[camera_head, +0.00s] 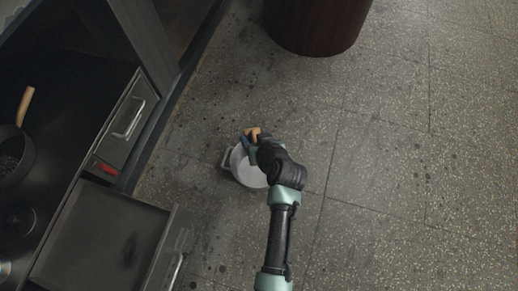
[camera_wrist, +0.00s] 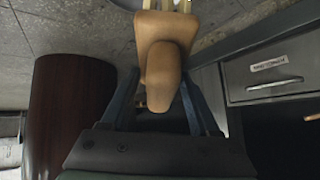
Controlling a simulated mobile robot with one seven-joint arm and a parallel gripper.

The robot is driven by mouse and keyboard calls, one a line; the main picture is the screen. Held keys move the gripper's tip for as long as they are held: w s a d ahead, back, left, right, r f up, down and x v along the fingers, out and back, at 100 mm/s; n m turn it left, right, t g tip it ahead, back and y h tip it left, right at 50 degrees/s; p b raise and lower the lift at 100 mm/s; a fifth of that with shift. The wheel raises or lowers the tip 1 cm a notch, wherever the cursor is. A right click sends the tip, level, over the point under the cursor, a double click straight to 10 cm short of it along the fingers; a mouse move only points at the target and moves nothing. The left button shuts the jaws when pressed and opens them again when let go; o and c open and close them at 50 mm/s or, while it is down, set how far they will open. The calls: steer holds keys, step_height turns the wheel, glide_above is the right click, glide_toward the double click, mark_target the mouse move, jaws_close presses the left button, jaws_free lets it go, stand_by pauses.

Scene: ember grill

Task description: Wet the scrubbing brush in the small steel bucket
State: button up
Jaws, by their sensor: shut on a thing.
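The small steel bucket (camera_head: 243,170) stands on the tiled floor in the head view, a pale grey round vessel with a handle at its left side. My arm and gripper cover its upper right part. My gripper (camera_head: 252,148) is over the bucket in that view. It is shut on the wooden scrubbing brush (camera_head: 257,132), whose tan body shows just beyond the fingers. In the wrist view the brush (camera_wrist: 163,55) sits between the two blue fingers, with pale bristles at the top edge of the picture. I cannot tell whether the bristles touch water; the bucket's inside is largely hidden.
A dark counter with a drawer (camera_head: 128,122), an open lower drawer (camera_head: 105,235) and a pan (camera_head: 14,155) lines the left. A dark reddish-brown round barrel (camera_head: 315,25) stands at the top. Floor to the right is clear.

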steer(key=f, duration=0.1)
steer(key=f+b, duration=0.1)
steer(key=f, duration=0.1)
steer(key=d+f, duration=0.1)
steer(key=shift+w+f, duration=0.25)
step_height(320, 180, down, 12)
steer(key=b, duration=1.1)
steer(key=shift+r, duration=0.15)
